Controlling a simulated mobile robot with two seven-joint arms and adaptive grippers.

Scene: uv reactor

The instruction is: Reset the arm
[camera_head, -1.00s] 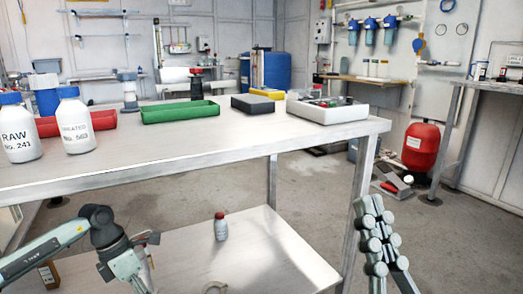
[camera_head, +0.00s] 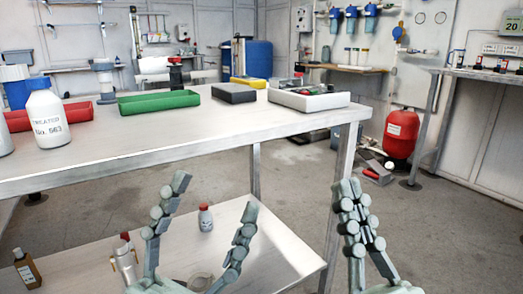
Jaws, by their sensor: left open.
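My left gripper (camera_head: 217,193) is raised in front of the lower shelf, with its two fingers spread wide and nothing between them. My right gripper (camera_head: 347,187) points up near the table's right front leg. Its fingers overlap from this angle, so the gap between them cannot be judged. No object shows in it.
The table (camera_head: 180,148) carries white bottles (camera_head: 47,118), a green tray (camera_head: 158,102), a dark grey box (camera_head: 234,93) and a white tray (camera_head: 309,102). The lower shelf (camera_head: 285,255) holds a red-capped bottle (camera_head: 205,218) and a brown bottle (camera_head: 27,268).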

